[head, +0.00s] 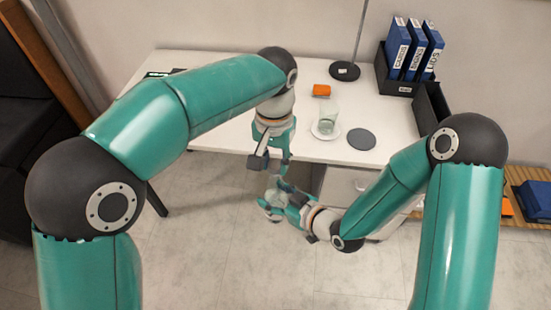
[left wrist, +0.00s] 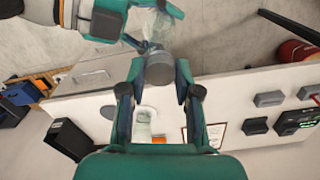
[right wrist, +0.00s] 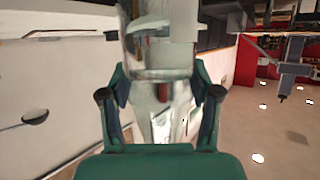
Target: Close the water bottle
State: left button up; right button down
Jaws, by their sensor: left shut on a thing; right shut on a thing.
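My left gripper (head: 282,174) is shut on the grey bottle cap, which shows between its fingertips in the left wrist view (left wrist: 160,69). My right gripper (head: 271,203) is shut on the clear water bottle (left wrist: 153,24), just below the left gripper in the head view. The bottle fills the upper middle of the right wrist view (right wrist: 158,60). The cap lies against the bottle's near end in the left wrist view; I cannot tell whether they touch or how well they line up. Both grippers are in the air before the desk's front edge.
The white desk (head: 225,135) stands behind. On it are a glass (head: 327,118) on a saucer (head: 314,131), a dark round coaster (head: 361,139), an orange object (head: 321,90), a black lamp base (head: 344,71) and blue binders (head: 413,45). The floor before the desk is clear.

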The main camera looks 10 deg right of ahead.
pick_arm(q)
jog(key=m, duration=0.6)
jog(key=shift+m, duration=0.4)
jog(key=m, duration=1)
jog(key=shift+w+m, duration=0.1)
jog(key=shift+m, duration=0.3)
jog(key=m, duration=1.1)
jog(key=shift+w, duration=0.1)
jog(key=m, duration=0.8)
jog(key=shift+m, duration=0.3)
jog(key=o, duration=0.7)
jog(key=shift+f, duration=0.1)
